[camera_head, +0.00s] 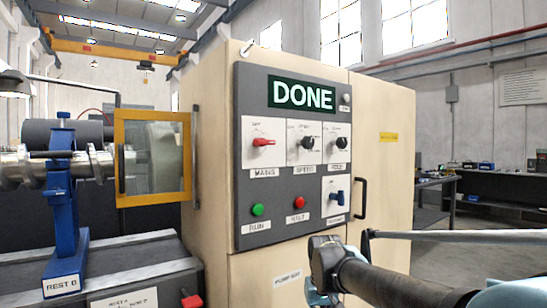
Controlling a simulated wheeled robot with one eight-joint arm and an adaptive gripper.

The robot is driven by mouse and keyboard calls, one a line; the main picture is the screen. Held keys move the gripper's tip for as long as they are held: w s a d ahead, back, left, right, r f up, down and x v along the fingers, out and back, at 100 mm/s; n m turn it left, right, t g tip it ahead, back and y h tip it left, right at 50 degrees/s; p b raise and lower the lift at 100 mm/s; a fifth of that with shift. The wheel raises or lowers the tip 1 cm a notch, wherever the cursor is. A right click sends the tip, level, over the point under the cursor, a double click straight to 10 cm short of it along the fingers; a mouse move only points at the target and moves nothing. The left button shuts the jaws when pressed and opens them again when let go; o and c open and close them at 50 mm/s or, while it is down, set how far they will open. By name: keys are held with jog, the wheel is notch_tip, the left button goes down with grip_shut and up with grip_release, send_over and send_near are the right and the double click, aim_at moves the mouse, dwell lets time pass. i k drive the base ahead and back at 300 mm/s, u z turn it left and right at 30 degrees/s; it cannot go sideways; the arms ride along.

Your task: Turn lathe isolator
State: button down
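The lathe's control panel (292,185) is on the front of a cream cabinet and has a lit screen (303,95) reading DONE. A red rotary handle (264,142) sits above a MAINS label, its grip pointing roughly sideways. Two black rotary knobs (307,143) (341,143) are to its right. I cannot tell for certain which handle is the isolator. My arm (390,284) crosses the lower right, in front of the cabinet. No gripper fingers show.
A green button (257,210) and a red button (299,203) are low on the panel. A black door handle (361,198) stands out at right. A yellow-framed guard (152,157) and a blue rest (62,210) are at left. A bench (437,183) is far right.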

aim_at(256, 142)
jog(key=z, duration=1.55)
jog(key=k, duration=1)
jog(key=u, duration=0.8)
